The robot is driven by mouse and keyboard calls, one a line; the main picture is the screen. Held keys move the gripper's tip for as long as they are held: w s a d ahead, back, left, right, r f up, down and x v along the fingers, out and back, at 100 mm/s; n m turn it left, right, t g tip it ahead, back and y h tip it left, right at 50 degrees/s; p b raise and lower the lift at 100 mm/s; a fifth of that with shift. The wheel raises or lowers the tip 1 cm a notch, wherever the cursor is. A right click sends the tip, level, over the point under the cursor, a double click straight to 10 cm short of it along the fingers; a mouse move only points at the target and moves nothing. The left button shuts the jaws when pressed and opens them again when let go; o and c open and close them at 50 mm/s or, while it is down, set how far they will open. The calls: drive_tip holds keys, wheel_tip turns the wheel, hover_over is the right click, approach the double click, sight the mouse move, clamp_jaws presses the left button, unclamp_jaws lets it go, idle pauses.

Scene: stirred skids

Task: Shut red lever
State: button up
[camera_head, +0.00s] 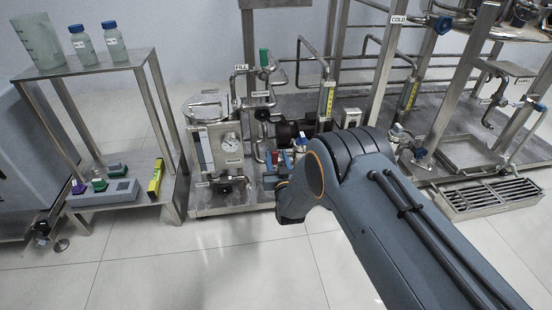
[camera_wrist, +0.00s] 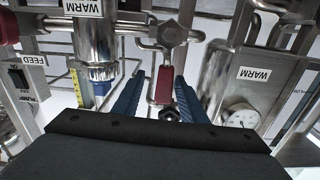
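The lever appears between the fingers, with a visible gap on each side. I cannot tell how far beyond the fingertips it lies.
A second red handle (camera_wrist: 8,25) shows at the wrist view's left edge. A pressure gauge (camera_wrist: 240,115) sits on a steel vessel at right. In the head view a steel side table (camera_head: 100,65) with bottles stands left. The tiled floor (camera_head: 200,265) in front is clear.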

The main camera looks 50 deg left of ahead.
drive_tip(key=shift+s+a, duration=0.1)
drive_tip(key=shift+s, duration=0.05)
drive_tip(key=shift+s+d+p, duration=0.3)
drive_tip(key=shift+d+p, duration=0.05)
drive_tip(key=shift+d, duration=0.05)
drive_tip(key=p+v, duration=0.3)
drive_tip(key=v, duration=0.4)
drive_tip(key=shift+w, duration=0.1)
